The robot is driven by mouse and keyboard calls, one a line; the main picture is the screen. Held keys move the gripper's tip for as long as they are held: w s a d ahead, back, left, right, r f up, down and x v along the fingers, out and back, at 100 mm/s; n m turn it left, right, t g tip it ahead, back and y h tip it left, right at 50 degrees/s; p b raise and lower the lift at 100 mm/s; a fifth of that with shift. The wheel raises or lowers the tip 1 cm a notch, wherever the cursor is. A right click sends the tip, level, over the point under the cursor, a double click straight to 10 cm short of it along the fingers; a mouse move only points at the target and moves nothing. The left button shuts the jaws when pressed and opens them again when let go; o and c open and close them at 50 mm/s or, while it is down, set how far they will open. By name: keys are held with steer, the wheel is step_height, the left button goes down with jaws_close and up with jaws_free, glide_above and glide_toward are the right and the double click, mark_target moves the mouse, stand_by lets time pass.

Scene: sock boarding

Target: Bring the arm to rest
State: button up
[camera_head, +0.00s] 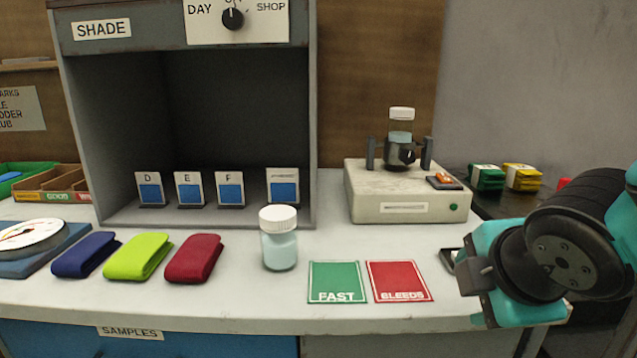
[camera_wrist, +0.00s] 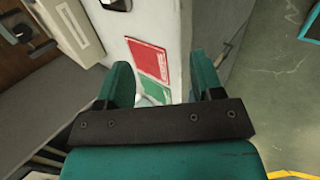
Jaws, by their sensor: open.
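My gripper (camera_head: 482,276) is at the right front of the bench in the head view, to the right of the red BLEEDS card (camera_head: 399,281). The wrist view shows my gripper (camera_wrist: 162,75) with its two teal fingers apart and nothing between them. It is empty and clear of the cards. The green FAST card (camera_head: 337,281) lies flat left of the red one. Both cards also show beyond the fingers in the wrist view. A white-capped jar (camera_head: 279,242) of pale blue liquid stands upright on the bench, well left of my gripper.
A grey shade booth (camera_head: 186,100) holds several blue samples on stands. Navy (camera_head: 84,254), lime (camera_head: 138,257) and dark red (camera_head: 194,259) folded cloths lie before it. A pale device (camera_head: 405,194) holds another jar behind my gripper. The bench's front edge (camera_head: 250,322) runs below.

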steer(key=s+a+f+m+g+y, duration=0.1)
steer(key=s+a+m+g+y, duration=0.1)
steer(key=s+m+g, duration=0.3)
steer(key=s+a+f+m+g+y, duration=0.1)
steer(key=s+a+m+g+y, duration=0.15)
steer(key=s+m, duration=0.35)
step_height(320, 180, down, 10)
steer(key=b, duration=1)
step_height(320, 180, up, 35)
steer(key=p, duration=3.4)
steer(key=shift+w+d+f, duration=0.15)
steer(key=shift+d+f, duration=0.05)
steer(key=shift+d, duration=0.05)
steer(key=shift+c, duration=0.2)
